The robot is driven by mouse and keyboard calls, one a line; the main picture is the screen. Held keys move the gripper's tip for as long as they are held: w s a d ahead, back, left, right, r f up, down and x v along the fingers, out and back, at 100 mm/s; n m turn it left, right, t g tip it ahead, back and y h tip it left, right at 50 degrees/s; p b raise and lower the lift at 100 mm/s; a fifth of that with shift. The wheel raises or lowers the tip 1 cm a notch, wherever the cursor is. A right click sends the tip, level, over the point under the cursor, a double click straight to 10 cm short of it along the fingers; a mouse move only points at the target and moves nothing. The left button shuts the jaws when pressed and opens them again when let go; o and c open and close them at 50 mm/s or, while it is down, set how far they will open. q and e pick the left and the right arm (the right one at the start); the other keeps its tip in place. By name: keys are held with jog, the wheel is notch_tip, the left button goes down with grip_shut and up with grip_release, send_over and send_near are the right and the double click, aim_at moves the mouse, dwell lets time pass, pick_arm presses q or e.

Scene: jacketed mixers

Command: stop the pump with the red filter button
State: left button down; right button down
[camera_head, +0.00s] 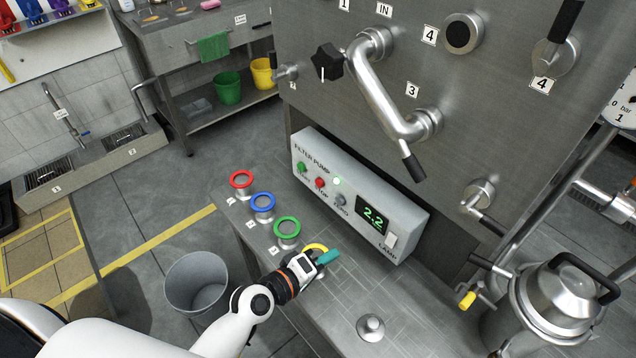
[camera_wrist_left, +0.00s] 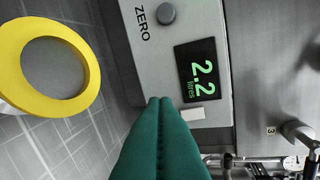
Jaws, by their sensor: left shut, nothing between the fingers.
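The filter pump panel (camera_head: 350,190) is a pale box on the front of the steel machine. Its red button (camera_head: 320,183) sits between a green button (camera_head: 302,167) and a grey knob (camera_head: 340,200). A small green lamp (camera_head: 337,181) glows above the buttons, and the display (camera_head: 373,216) reads 2.2. My left gripper (camera_head: 328,257) has teal fingers and is shut and empty, in front of the panel and below the display. In the left wrist view the closed fingers (camera_wrist_left: 160,105) point at the panel near the display (camera_wrist_left: 200,70); the red button is outside that view. My right gripper is not seen.
Red (camera_head: 241,179), blue (camera_head: 262,202), green (camera_head: 287,227) and yellow rings (camera_wrist_left: 48,65) stand in a row on the bench, the yellow beside my left gripper. A lidded steel pot (camera_head: 562,295) stands at the right. A grey bucket (camera_head: 196,283) is on the floor.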

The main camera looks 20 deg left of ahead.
aim_at(320, 183)
pick_arm(q)
jog(key=w+a+n+t+y, duration=0.1)
jog(key=w+a+n+y, duration=0.1)
jog(key=n, duration=0.5)
jog(key=w+a+n+t+y, duration=0.1)
jog(key=w+a+n+y, duration=0.2)
jog(key=a+n+y, duration=0.2)
jog(key=w+a+n+t+y, duration=0.1)
jog(key=w+a+n+y, duration=0.2)
jog(key=a+n, duration=0.3)
jog(key=shift+a+r+n+t+y, duration=0.15)
jog(key=shift+n+y, duration=0.2)
jog(key=shift+n, duration=0.5)
jog(key=shift+a+f+n+t+y, duration=0.15)
jog(key=shift+n+y, duration=0.2)
jog(key=shift+n, duration=0.5)
jog(key=shift+s+a+f+n, duration=0.15)
jog(key=shift+a+n, duration=0.1)
jog(key=shift+n, duration=0.25)
jog(key=w+d+b, duration=0.1)
jog(key=w+d, duration=0.3)
jog(key=w, duration=0.3)
jog(key=shift+w+d, duration=0.25)
jog(key=shift+w, duration=0.1)
jog(key=shift+w+d, duration=0.1)
jog(key=shift+w, duration=0.05)
jog(key=shift+w+d, duration=0.15)
jog(key=shift+w, duration=0.05)
